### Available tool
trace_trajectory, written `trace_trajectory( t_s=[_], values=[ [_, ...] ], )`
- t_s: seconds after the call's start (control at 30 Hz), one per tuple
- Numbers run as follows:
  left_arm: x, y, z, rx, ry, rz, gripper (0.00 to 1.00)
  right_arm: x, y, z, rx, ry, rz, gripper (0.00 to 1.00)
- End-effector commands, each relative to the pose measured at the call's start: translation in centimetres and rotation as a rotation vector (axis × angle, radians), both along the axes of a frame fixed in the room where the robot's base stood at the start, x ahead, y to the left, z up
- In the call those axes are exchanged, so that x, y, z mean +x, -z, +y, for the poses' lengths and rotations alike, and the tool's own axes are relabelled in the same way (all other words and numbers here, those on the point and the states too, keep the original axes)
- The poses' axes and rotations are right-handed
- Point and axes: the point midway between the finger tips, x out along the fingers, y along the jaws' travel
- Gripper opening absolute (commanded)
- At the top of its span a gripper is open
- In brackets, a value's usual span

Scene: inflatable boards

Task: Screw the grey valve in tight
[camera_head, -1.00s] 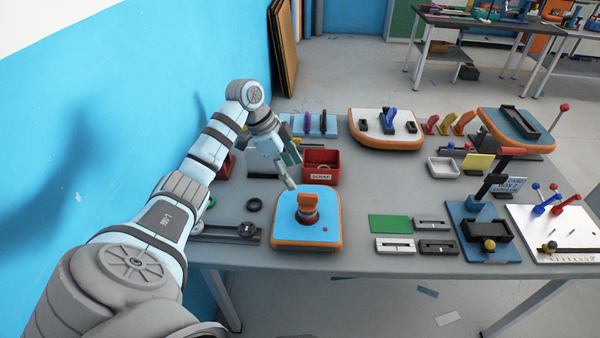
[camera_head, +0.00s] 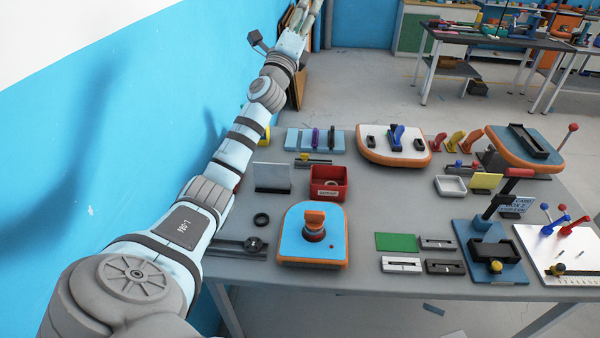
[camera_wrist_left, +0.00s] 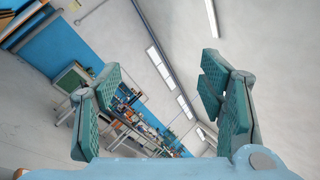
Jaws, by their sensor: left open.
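A blue inflatable board (camera_head: 292,248) with an orange rim lies near the table's front edge. An orange handle (camera_head: 314,218) stands upright on a dark, reddish round fitting (camera_head: 314,235) at the board's middle. The grey valve itself is hard to make out; I cannot tell whether it sits under the handle or how tight it is. My left gripper (camera_head: 305,20) is raised far beyond the board, at the top of the head view, partly cut off. In the left wrist view my left gripper (camera_wrist_left: 165,90) is open and empty. My right gripper is not in view.
A red scrap box (camera_head: 328,184) stands behind the board, beside a grey upright plate (camera_head: 272,177). A black ring (camera_head: 261,219) and a grey rail (camera_head: 232,248) lie left of it. Green and grey plates (camera_head: 403,242) lie to the right. A blue wall borders the left.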

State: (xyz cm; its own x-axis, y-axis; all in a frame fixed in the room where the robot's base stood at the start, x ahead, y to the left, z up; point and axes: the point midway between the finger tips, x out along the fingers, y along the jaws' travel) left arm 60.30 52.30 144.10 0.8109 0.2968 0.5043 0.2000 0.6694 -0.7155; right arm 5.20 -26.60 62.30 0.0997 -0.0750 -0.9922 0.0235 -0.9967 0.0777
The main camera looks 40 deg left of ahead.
Motion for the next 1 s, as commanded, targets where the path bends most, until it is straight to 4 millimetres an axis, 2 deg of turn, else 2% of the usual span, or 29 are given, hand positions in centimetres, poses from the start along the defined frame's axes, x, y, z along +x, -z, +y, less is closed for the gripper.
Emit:
trace_trajectory(
  t_s=[0.03,0.07,0.1,0.13,0.17,0.2,0.27,0.3,0.37,0.4,0.5,0.6,0.77,1.0],
  values=[
    [0.7,-1.1,-4.9,0.278,0.082,0.014,0.63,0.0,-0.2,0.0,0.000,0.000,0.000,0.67],
    [1.1,-0.6,-8.3,0.467,0.143,0.042,0.63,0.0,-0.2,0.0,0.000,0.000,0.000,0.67],
    [1.6,1.5,-12.4,0.706,0.230,0.110,0.63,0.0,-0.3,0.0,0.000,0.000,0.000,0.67],
    [1.9,3.9,-14.8,0.868,0.297,0.179,0.63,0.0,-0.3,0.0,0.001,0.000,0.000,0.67],
    [2.0,6.9,-16.6,1.015,0.367,0.262,0.63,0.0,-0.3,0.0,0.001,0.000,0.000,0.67],
    [1.7,11.2,-18.0,1.188,0.462,0.389,0.63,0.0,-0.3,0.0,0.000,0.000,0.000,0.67],
    [0.3,17.9,-18.1,1.392,0.604,0.607,0.63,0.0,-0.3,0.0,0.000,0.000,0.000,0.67],
    [-1.2,21.8,-17.3,1.488,0.698,0.759,0.63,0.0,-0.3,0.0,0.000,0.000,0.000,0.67],
    [-4.2,26.4,-15.4,1.580,0.831,0.979,0.63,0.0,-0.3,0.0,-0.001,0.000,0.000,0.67],
    [-6.3,28.6,-14.1,1.612,0.912,1.112,0.63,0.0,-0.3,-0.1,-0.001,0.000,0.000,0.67],
    [-10.8,31.4,-11.9,1.622,1.080,1.352,0.63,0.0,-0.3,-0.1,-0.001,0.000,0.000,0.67],
    [-13.3,32.3,-11.6,1.607,1.189,1.434,0.63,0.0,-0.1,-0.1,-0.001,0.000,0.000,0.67],
    [-13.4,34.8,-12.1,1.604,1.214,1.438,0.63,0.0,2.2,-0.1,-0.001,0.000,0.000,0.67],
    [-12.4,41.7,-13.6,1.605,1.214,1.434,0.63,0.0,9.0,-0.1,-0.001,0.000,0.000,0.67]
  ],
)
